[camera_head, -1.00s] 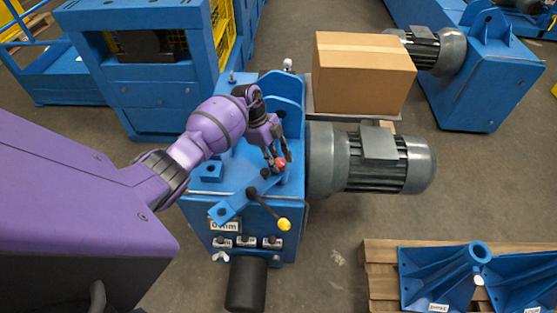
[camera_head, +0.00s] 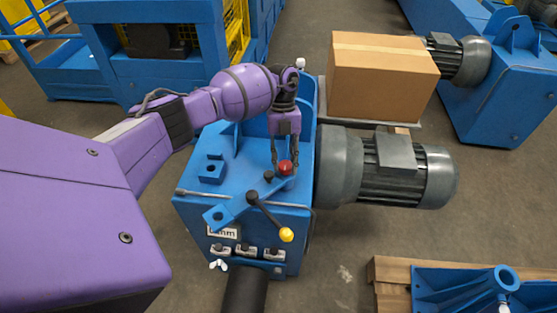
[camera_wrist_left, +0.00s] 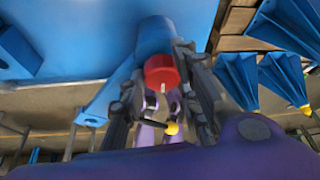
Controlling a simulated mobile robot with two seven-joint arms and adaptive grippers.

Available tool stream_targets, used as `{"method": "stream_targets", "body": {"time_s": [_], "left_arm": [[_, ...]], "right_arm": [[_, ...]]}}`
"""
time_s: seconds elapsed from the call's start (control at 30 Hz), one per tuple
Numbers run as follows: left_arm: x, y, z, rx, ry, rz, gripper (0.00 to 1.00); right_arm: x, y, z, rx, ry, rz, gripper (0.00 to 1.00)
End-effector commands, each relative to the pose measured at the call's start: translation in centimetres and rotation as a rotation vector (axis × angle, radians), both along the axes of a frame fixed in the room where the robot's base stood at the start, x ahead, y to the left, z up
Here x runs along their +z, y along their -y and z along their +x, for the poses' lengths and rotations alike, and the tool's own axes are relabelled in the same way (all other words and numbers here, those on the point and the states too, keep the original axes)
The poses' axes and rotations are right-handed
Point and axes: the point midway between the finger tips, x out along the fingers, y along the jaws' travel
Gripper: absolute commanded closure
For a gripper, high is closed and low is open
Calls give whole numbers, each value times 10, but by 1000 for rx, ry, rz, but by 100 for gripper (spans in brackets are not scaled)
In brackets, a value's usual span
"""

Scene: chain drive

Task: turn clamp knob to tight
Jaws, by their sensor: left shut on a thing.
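The clamp knob, a red knob (camera_head: 286,167), sits on top of the blue machine housing (camera_head: 186,212), and its red face also shows in the left wrist view (camera_wrist_left: 160,70). My left gripper (camera_head: 284,160) comes down on it from above, one finger on each side, shut on it. In the left wrist view the two dark fingers flank the knob. Any tight or loose marking on it cannot be made out. My right gripper is not in view.
A black lever with a yellow ball (camera_head: 286,235) stands in front of the knob. A blue arm plate (camera_head: 217,215) lies left of the lever. A grey motor (camera_head: 385,168) is to the right, with a cardboard box (camera_head: 380,82) behind it. A pallet (camera_head: 388,290) holds blue brackets.

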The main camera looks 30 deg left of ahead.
Motion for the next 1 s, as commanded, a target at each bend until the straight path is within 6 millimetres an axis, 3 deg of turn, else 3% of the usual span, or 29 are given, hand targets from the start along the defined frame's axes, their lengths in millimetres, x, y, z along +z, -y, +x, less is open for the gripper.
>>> {"method": "stream_targets", "body": {"time_s": [0.03, 0.4, 1.0], "left_arm": [[-9, -1, -6, -51, -22, 7, 97], [-7, 0, -3, -401, -19, 8, 97], [-4, 2, 1, -955, -18, 8, 97]], "right_arm": [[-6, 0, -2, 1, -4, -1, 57], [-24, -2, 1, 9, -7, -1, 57], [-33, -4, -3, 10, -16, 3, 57]]}}
